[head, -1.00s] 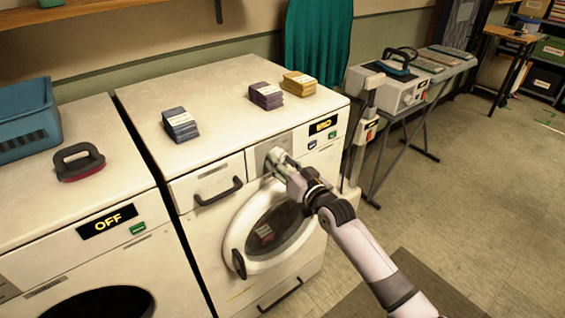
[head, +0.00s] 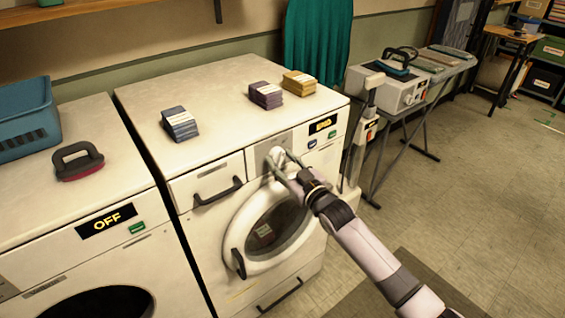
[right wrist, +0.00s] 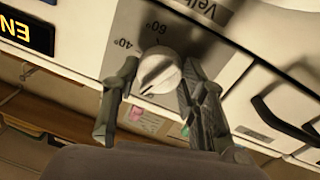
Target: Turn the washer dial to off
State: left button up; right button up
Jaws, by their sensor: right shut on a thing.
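The washer (head: 205,222) has a closed round door and a display (head: 323,125) that seems to read END. Its dial (right wrist: 158,72) is a round silver knob with a ridge across it, on a grey panel marked 40° and 60°, upside down in the right wrist view. My right gripper (head: 277,157) is at the dial panel. In the right wrist view my right gripper (right wrist: 160,66) has one finger on each side of the dial, shut on it. The dial is mostly hidden by the fingers in the head view. My left gripper is not in view.
Blue, purple and yellow stacks (head: 267,96) lie on the washer top. A second machine (head: 60,235) at the left shows OFF, with a handled brush (head: 78,161) and a blue basket (head: 27,118) on it. An ironing board (head: 440,68) stands right. Floor at right is clear.

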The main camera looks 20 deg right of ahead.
jog(key=shift+n, duration=2.3)
jog(key=o, duration=1.2)
jog(key=shift+c, duration=0.2)
jog(key=v, duration=1.2)
jog(key=shift+f, duration=0.3)
jog(key=shift+d, duration=0.1)
